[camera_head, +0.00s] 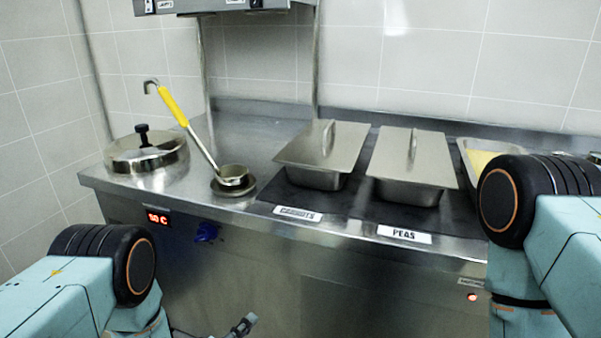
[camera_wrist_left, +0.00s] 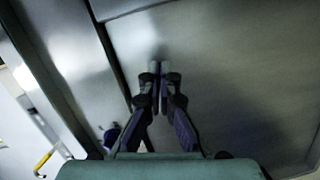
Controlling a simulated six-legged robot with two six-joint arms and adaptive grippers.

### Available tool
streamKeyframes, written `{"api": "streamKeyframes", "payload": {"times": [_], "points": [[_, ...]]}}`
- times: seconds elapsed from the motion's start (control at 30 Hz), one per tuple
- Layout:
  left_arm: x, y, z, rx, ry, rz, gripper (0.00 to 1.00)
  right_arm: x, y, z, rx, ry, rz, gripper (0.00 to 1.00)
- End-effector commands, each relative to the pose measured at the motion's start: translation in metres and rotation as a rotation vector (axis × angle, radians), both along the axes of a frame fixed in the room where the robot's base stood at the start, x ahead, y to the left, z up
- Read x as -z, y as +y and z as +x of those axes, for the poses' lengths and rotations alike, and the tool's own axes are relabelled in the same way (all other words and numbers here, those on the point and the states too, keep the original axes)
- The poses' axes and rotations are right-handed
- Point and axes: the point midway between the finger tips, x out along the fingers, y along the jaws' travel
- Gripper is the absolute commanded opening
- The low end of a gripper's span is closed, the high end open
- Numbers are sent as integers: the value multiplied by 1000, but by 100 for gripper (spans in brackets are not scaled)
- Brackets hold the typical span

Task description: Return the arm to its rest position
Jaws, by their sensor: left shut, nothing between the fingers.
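My left arm comes in at the lower left in the head view. The left gripper (camera_head: 243,325) shows only in part at the bottom edge, in front of the steel counter's front panel. In the left wrist view the left gripper (camera_wrist_left: 161,70) has its fingers together, with nothing between them, in front of a grey metal surface. My right arm shows at the right edge of the head view. The right gripper is outside both views.
The steel counter (camera_head: 250,122) holds a lidded pot (camera_head: 146,158), a yellow-handled ladle (camera_head: 173,106) and lidded pans labelled CARROTS (camera_head: 322,150) and PEAS (camera_head: 410,160). An uncovered pan (camera_head: 465,146) is partly behind my right arm. A blue knob (camera_head: 206,232) juts from the front panel.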

Motion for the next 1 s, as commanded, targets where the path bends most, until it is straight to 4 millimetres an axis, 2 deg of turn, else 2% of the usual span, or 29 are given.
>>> {"api": "streamKeyframes", "payload": {"times": [0.1, 0.2, 0.27, 0.37, 0.43, 0.53, 0.6, 0.7, 0.8, 0.9, 1.0], "points": [[45, 13, -30, -6, 98, 289, 0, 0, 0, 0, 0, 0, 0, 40], [78, 28, -68, 32, 210, 532, 0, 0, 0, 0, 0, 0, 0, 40], [94, 38, -95, 76, 286, 671, 0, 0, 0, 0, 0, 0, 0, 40], [111, 55, -151, 192, 430, 882, 0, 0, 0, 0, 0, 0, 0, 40], [114, 67, -195, 299, 537, 1006, 0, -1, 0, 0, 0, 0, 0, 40], [106, 81, -258, 460, 681, 1127, 0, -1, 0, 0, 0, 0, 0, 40], [94, 89, -297, 560, 773, 1173, 0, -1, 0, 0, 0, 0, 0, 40], [72, 96, -340, 653, 884, 1194, 0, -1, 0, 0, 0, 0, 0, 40], [51, 99, -355, 655, 938, 1188, 0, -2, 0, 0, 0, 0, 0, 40], [46, 99, -343, 638, 915, 1193, 0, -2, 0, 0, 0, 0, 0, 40], [45, 99, -340, 632, 908, 1194, 0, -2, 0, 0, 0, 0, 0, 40]]}}
